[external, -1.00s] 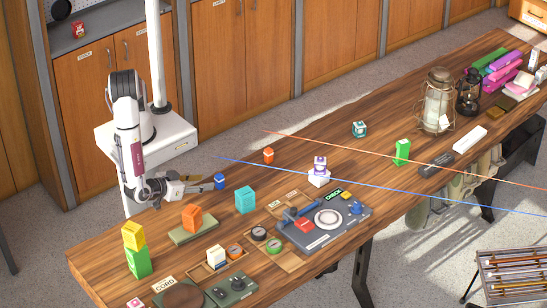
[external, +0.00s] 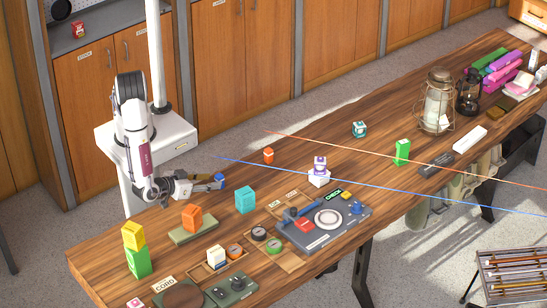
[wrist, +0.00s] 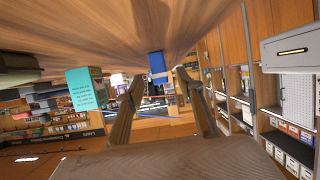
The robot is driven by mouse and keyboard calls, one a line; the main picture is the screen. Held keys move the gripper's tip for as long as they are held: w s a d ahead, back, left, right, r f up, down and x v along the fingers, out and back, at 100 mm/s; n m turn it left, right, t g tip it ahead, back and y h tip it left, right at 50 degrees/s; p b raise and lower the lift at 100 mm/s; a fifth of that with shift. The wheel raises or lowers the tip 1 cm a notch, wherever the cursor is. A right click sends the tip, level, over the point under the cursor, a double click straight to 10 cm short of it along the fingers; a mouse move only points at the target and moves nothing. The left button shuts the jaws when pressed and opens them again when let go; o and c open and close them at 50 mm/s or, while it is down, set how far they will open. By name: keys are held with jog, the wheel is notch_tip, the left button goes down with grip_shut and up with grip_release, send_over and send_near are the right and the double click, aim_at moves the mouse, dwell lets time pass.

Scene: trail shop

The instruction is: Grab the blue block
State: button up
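The small blue block (external: 219,177) stands on the wooden table near its back edge, at the end of my gripper (external: 214,183) in the external view. My gripper partly covers it there. In the wrist view the blue block (wrist: 157,66) shows upright in the gap between the two fingertips of my gripper (wrist: 158,79). The fingers are spread apart, with clear space visible on both sides of the block. I cannot tell how deep the block sits between them.
A cyan block (external: 245,199) stands to the right and nearer the front; it also shows in the wrist view (wrist: 84,90). An orange block (external: 192,217) sits on a green pad in front. A small orange block (external: 268,155) is farther back.

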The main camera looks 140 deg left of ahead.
aim_at(216, 180)
jog(key=shift+x, duration=2.3)
jog(key=shift+r, duration=0.1)
grip_shut()
